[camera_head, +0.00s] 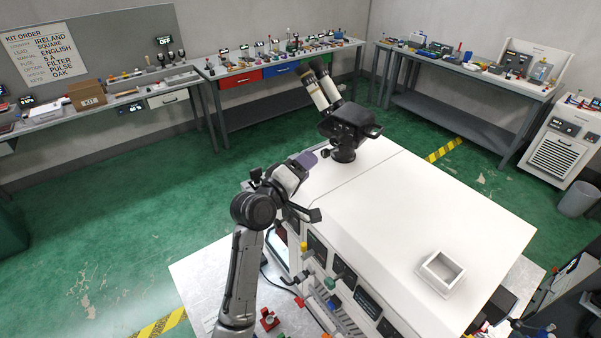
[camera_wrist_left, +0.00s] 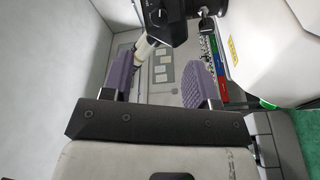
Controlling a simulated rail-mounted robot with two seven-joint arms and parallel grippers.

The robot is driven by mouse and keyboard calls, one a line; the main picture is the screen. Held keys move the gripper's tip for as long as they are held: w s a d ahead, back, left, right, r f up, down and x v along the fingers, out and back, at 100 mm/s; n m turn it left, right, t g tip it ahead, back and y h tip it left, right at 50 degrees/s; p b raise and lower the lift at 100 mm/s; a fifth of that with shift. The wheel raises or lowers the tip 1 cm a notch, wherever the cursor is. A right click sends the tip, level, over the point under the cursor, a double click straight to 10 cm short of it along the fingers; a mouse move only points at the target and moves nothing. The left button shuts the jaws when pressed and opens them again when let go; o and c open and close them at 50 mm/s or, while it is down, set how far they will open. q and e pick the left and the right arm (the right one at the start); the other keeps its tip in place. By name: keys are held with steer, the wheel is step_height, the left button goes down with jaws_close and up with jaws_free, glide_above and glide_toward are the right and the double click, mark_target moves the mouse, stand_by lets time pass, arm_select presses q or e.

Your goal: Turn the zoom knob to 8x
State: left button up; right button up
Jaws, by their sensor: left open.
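The microscope (camera_head: 346,125) stands on the white top of a machine cabinet. It has a black body and pale eyepiece tubes tilted up to the left. A small dark knob (camera_head: 326,153) shows low on its left side; I cannot read any zoom marks. My left gripper (camera_head: 306,160) is just left of the microscope, apart from it. In the left wrist view its purple fingers (camera_wrist_left: 160,82) are spread with nothing held between them. The black microscope body (camera_wrist_left: 180,14) shows at the top of that view, beyond the fingertips. My right gripper is not in view.
The white cabinet top (camera_head: 400,215) is mostly clear, with a small open white box (camera_head: 441,272) near its right corner. The cabinet's front carries several coloured controls and dark panels (camera_head: 343,274). Cluttered benches (camera_head: 280,62) line the walls. Green floor lies open at left.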

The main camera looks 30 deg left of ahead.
arm_select(q)
steer(key=shift+s+a, duration=0.15)
steer(key=shift+s, duration=0.45)
